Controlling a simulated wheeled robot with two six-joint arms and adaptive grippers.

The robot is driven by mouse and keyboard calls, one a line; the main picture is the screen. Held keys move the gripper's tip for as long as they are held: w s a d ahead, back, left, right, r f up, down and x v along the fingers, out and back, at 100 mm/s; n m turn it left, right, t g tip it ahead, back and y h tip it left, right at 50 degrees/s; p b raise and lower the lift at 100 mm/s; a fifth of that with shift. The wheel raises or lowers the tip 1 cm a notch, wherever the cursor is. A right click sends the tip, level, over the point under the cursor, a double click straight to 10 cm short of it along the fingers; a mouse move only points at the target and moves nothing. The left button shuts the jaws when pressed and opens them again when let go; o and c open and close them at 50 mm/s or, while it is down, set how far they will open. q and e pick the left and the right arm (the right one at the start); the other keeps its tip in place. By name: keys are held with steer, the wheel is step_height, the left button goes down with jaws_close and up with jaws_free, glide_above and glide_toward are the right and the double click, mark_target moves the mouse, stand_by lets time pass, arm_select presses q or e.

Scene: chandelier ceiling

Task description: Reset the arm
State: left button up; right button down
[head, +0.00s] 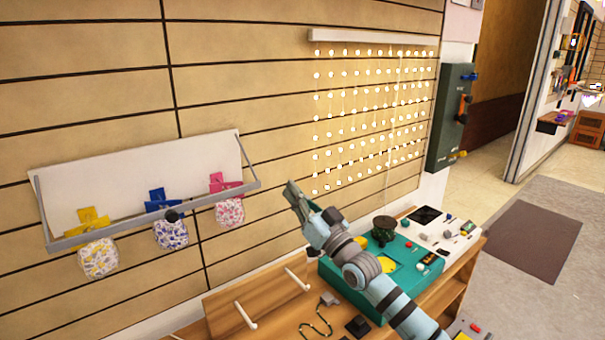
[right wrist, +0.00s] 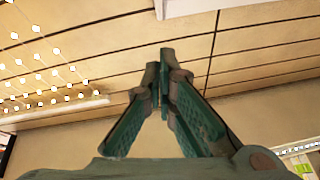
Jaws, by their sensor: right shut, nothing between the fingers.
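My right arm (head: 385,297) reaches in from the lower right in the head view, over the desk. Its right gripper (head: 291,189) points up and to the left, in the air in front of the slatted wall. In the right wrist view the two fingers of the gripper (right wrist: 166,55) meet at their tips, with nothing between them. My left arm and gripper are in neither view.
A wooden desk (head: 282,318) below bears a teal board (head: 343,287) and small items. A wall rack (head: 155,223) holds three patterned pouches. A curtain of lights (head: 365,120) hangs behind the gripper. A dark green panel (head: 447,118) is at right, beside open floor (head: 560,195).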

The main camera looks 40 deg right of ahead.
steer(key=s+a+f+n+g, duration=0.1)
steer(key=s+a+f+g, duration=0.3)
steer(key=f, duration=0.5)
steer(key=s+a+f+n+g+y, duration=0.1)
steer(key=s+a+f+g, duration=0.2)
steer(key=s+a+f, duration=0.35)
steer(key=s+a+f+n+g, duration=0.1)
steer(key=s+a+f+g, duration=0.2)
steer(key=f, duration=0.7)
steer(key=s+f+g+h, duration=0.1)
steer(key=s+f+g, duration=0.2)
steer(key=s, duration=0.4)
steer(key=s+a+f+m+g+h, duration=0.1)
steer(key=s+f+g, duration=0.2)
steer(key=s, duration=0.5)
steer(key=s+f+g+h, duration=0.1)
steer(key=s+f+g, duration=0.2)
steer(key=s, duration=0.4)
step_height(320, 180, down, 20)
steer(key=s+d+g, duration=0.1)
steer(key=s+d, duration=0.1)
steer(key=s+f+g, duration=0.1)
steer(key=s+f, duration=1)
steer(key=s, duration=0.2)
steer(key=shift+s+d+f+p, duration=0.2)
steer(key=shift+s+p, duration=0.05)
steer(key=shift+p, duration=0.2)
